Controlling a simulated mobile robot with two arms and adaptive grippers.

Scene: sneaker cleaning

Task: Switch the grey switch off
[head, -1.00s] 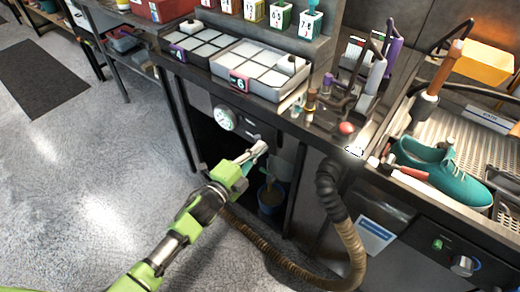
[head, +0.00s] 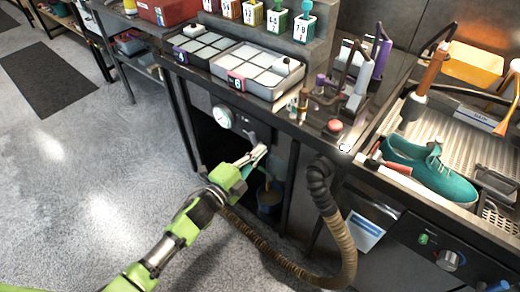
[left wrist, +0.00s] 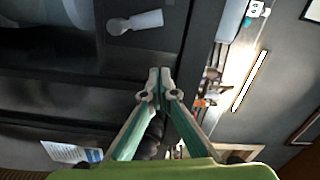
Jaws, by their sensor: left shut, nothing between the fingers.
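The grey switch (head: 251,137) is a small lever on the dark front panel of the bench, just right of a round white gauge. It shows larger in the left wrist view as a pale grey handle (left wrist: 142,20) with a round pivot end, lying nearly sideways. My left gripper (head: 259,152) is shut and empty, just below and right of the switch in the head view. My right gripper is not in view.
The round gauge (head: 222,116) sits left of the switch. A bucket (head: 270,195) stands in the opening below, beside a thick ribbed hose (head: 340,235). Compartment trays (head: 258,70) and a red button (head: 334,126) are on top. A teal sneaker (head: 430,170) lies right.

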